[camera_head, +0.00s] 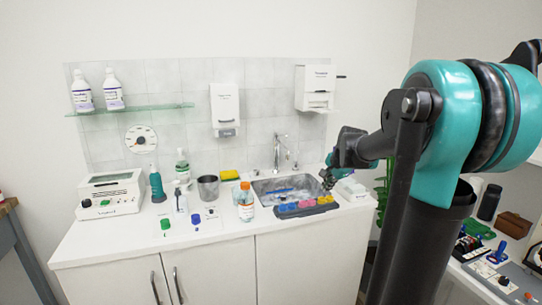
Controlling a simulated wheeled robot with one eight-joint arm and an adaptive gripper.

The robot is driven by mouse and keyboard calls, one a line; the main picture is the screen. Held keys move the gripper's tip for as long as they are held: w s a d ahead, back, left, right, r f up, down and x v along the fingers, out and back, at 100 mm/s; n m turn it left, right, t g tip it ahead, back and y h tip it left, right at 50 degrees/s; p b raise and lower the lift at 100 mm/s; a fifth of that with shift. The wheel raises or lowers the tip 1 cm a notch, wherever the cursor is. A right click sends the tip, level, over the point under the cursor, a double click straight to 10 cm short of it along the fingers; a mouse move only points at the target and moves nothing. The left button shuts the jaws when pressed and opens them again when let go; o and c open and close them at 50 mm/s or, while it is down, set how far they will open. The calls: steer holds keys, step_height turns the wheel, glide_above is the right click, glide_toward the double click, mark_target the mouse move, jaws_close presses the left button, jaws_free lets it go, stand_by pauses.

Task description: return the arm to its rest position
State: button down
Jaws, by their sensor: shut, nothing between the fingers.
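My arm, teal and black, comes in from the right side of the head view. My gripper (327,179) is at the end of the arm, above the right part of the sink. It is small and dark in this view. It is shut with nothing visible held in it. A dark tray (279,214) with blue, pink and yellow pieces lies along the front edge of the sink, just below and left of the gripper. Part of the counter's right end is hidden behind my arm.
The steel sink (259,188) and faucet (280,152) are beside the gripper. A bottle with an orange cap (246,205), a metal cup (208,188) and a white device (108,194) stand on the counter. A side table (470,287) at right holds several items. Wall dispensers (224,108) hang behind.

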steer(key=s+f+n, duration=0.6)
steer(key=s+f, duration=0.3)
steer(key=s, duration=0.5)
steer(key=s+a+f+n+g+h, duration=0.1)
steer(key=s+f+n, duration=0.5)
steer(key=s, duration=0.9)
step_height(320, 180, down, 3)
steer(key=shift+a+r+n+g+h, duration=0.1)
steer(key=shift+a+n+g+h, duration=0.2)
